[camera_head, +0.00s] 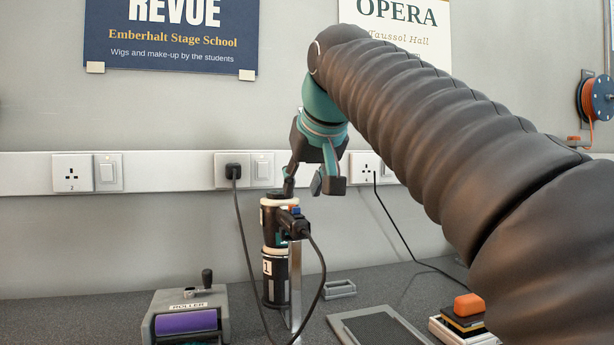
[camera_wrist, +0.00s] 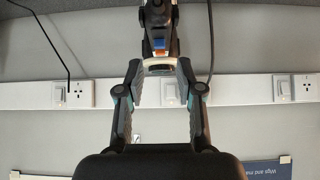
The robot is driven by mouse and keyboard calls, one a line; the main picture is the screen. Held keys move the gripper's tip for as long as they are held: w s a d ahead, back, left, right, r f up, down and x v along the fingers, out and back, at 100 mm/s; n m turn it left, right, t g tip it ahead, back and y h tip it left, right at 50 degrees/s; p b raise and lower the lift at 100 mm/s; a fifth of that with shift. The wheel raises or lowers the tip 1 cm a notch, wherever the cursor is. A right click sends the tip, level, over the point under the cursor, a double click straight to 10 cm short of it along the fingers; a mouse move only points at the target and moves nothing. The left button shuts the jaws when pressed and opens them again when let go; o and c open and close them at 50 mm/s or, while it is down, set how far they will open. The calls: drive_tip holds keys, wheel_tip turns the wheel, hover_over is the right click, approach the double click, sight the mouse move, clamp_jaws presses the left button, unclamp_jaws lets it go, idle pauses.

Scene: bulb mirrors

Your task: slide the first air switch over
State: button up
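A black hot-air tool (camera_head: 268,218) with cream rings stands upright by a metal post, above a black holder (camera_head: 268,288) labelled 1. Small blue and orange parts (camera_head: 295,209) show on its side in the head view. In the wrist view the tool (camera_wrist: 160,14) is straight ahead, with a blue part (camera_wrist: 159,44) and an orange part (camera_wrist: 160,54) on its near face. I cannot tell which is the air switch or how it is set. My gripper (camera_head: 311,186) is open and empty, close above the tool; its fingers (camera_wrist: 161,72) are spread either side of the tool's cream-ringed end.
A cord runs from the tool to the wall plug (camera_head: 233,170). A purple roller (camera_head: 187,321) stands left on the bench. A grey tray (camera_head: 380,328) and a stack with an orange block (camera_head: 469,305) lie right. The wall with switches (camera_head: 108,172) is close behind.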

sight(296, 207)
drive_tip(key=b+x, duration=0.1)
drive_tip(key=x, duration=0.3)
drive_tip(key=shift+w+f, duration=0.15)
drive_tip(key=shift+f, duration=0.15)
drive_tip(key=shift+r, duration=0.15)
drive_tip(key=shift+w+a+f, duration=0.1)
drive_tip(key=shift+w+f, duration=0.15)
drive_tip(key=c, duration=0.6)
drive_tip(key=shift+c, duration=0.2)
